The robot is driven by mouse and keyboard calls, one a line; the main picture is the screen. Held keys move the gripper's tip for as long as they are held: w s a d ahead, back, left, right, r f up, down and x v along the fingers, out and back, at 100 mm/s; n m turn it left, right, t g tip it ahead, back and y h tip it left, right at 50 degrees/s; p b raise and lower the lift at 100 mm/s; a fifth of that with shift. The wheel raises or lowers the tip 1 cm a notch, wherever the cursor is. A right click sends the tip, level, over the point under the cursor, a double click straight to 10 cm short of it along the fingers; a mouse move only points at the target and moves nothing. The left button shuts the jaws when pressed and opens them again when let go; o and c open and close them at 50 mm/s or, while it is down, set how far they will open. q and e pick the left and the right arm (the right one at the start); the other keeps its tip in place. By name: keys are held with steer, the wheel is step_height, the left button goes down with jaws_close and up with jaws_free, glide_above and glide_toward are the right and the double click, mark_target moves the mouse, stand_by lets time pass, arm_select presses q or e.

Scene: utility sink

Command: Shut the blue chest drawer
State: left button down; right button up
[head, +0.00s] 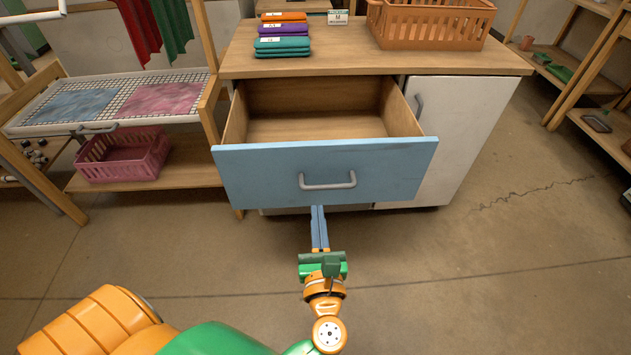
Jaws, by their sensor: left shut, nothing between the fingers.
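The blue chest drawer (262,176) is pulled well out of the wooden-topped chest (370,62). Its wooden inside looks empty. A grey bar handle (327,181) is on its blue front. My left gripper (318,210) is shut and empty, with its blue fingers pointing at the drawer's lower front edge, just below the handle. I cannot tell whether the fingertips touch the drawer front. My right gripper is not in view.
Folded cloths (282,42) and an orange basket (430,22) stand on the chest top. A white door (450,125) is right of the drawer. A rack with a pink basket (125,153) stands at left. The floor in front is clear.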

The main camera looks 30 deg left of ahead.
mark_target(314, 168)
arm_select(q)
steer(key=x, duration=1)
steer(key=shift+d, duration=0.15)
steer(key=shift+w, duration=0.35)
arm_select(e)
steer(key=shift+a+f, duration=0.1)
